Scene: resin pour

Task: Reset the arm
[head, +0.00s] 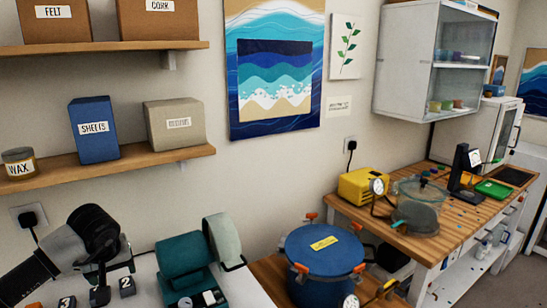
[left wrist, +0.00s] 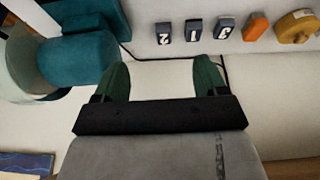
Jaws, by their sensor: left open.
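My left arm comes in from the lower left in the head view, ending in the black left gripper (head: 106,272) above the white worktop (head: 148,270). In the left wrist view its two green fingers (left wrist: 162,78) stand wide apart with nothing between them. The fingers are over bare worktop, in front of the row of small numbered blocks (left wrist: 193,31). My right gripper is in neither view.
A teal machine (head: 183,262) with a pale round part stands right of the gripper. Farther right are a blue lidded pot (head: 322,252) and a wooden bench (head: 430,238) with a clear vessel (head: 418,212). Shelves (head: 150,160) with boxes hang above.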

